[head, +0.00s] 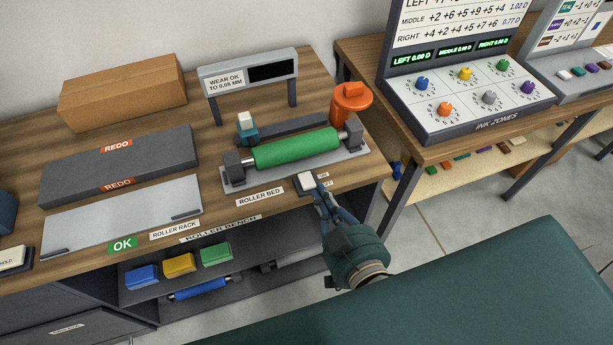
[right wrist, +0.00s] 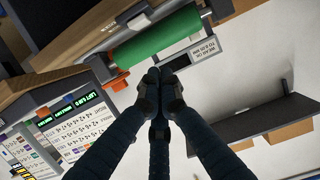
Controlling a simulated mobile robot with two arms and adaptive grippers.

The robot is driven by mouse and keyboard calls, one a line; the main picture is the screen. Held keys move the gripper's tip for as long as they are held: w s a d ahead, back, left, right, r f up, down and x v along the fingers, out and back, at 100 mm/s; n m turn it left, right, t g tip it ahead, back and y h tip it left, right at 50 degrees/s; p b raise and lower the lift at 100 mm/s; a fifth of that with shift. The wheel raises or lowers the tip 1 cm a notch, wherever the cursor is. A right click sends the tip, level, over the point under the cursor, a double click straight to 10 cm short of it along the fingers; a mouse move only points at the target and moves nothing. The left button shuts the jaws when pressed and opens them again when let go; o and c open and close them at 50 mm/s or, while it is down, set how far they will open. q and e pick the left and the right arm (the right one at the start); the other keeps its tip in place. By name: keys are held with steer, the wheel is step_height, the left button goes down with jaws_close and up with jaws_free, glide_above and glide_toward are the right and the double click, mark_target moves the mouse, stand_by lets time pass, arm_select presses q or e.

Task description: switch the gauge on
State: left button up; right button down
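The gauge display (head: 270,71) stands on two posts at the back of the roller bench, with a label reading "WEAR OK TO 0.05 MM". Its dark screen shows no reading. A teal block with a white top (head: 246,128) sits by a dark rail behind the green roller (head: 297,148). A small white-topped switch (head: 305,182) is at the bench's front edge. My right gripper (head: 318,192) is at this switch, its fingertips close to or touching it. The right wrist view shows its fingers (right wrist: 160,78) together, with nothing seen between them. My left gripper is out of view.
The roller lies in the roller bed (head: 235,179). An orange knobbed object (head: 351,103) stands behind its right end. Grey rack slabs (head: 120,215) and a cardboard box (head: 123,92) are left. The ink zones console (head: 470,120) is on the right table.

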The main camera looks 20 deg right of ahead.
steer(key=p, duration=0.3)
glide_above(307, 183)
steer(key=shift+w+f, duration=0.25)
steer(key=shift+f, duration=0.6)
steer(key=f, duration=0.3)
steer(key=shift+s, duration=0.2)
steer(key=shift+s+f, duration=0.1)
steer(key=shift+f, duration=0.5)
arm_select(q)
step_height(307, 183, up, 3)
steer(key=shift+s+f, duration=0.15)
